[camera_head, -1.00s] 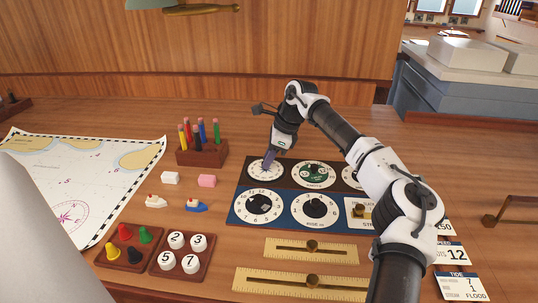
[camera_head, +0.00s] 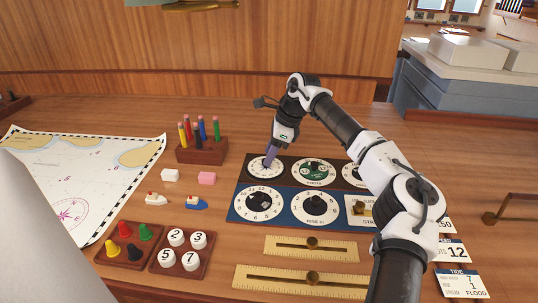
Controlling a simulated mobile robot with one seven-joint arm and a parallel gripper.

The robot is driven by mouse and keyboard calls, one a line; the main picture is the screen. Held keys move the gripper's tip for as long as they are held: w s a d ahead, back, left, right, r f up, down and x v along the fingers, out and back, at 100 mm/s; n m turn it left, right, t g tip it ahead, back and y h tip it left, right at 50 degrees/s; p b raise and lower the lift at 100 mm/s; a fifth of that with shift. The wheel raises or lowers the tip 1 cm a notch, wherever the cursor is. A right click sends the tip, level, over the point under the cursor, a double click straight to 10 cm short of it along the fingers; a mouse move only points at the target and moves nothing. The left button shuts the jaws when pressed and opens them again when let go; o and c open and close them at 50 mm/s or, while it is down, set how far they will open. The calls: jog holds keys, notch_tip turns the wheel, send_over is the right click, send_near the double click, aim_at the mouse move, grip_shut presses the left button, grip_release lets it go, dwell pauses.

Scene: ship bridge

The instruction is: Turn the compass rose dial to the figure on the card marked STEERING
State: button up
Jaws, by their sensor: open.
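The white dial (camera_head: 257,175) at the back left of the dark panel sits under my gripper; its face is too small to read, and I cannot tell whether it is the compass rose dial. My gripper (camera_head: 267,163) points down with its fingertips at the middle of this dial, open; I cannot tell whether the fingers touch the knob. They partly hide the dial's centre. A card (camera_head: 446,227) at the right, partly behind my arm, shows figures ending in 50; its heading is hidden, so I cannot tell if it is marked STEERING.
A blue panel (camera_head: 285,222) with two white dials is in front. A pencil block (camera_head: 202,152) stands behind left. Brass sliders (camera_head: 311,245) lie in front. SPEED and TIDE (camera_head: 462,284) cards are at right.

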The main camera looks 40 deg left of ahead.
jog(key=b+v, duration=0.1)
jog(key=v, duration=1.1)
jog(key=shift+r, duration=0.4)
